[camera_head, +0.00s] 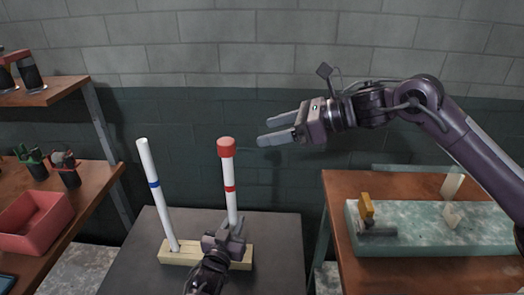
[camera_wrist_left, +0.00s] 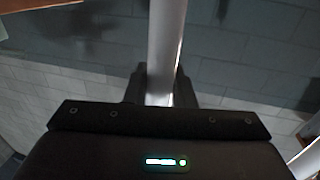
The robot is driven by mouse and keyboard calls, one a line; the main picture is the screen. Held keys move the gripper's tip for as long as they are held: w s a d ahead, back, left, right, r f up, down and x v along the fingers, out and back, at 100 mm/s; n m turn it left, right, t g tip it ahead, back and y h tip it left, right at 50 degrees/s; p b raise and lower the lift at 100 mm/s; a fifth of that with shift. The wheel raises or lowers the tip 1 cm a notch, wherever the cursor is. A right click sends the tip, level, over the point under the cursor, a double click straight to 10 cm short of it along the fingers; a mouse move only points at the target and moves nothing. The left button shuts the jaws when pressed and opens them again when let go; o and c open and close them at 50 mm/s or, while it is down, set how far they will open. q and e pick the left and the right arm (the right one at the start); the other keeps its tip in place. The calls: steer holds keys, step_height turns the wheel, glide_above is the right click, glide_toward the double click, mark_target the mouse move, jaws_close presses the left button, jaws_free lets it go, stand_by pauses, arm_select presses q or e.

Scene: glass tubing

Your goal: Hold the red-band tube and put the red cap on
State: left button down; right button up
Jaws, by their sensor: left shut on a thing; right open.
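The red-band tube (camera_head: 231,203) is white with a red band and stands nearly upright at the wooden block (camera_head: 176,256) on the dark table. The red cap (camera_head: 226,147) sits on its top end. My left gripper (camera_head: 235,228) is shut on the tube low down, just above the block. In the left wrist view the tube (camera_wrist_left: 165,45) runs up between the fingers. My right gripper (camera_head: 278,131) is open and empty, to the right of the cap and slightly higher, apart from it. The tube's lower end is hidden behind my left gripper.
A white tube with a blue band (camera_head: 158,200) leans left in the same block. Left shelves hold a red bin (camera_head: 35,220). Air around the cap is clear.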

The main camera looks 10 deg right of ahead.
stand_by(0.4)
arm_select(q)
steer(key=c, duration=1.1)
jaws_free()
steer(key=shift+c, duration=0.2)
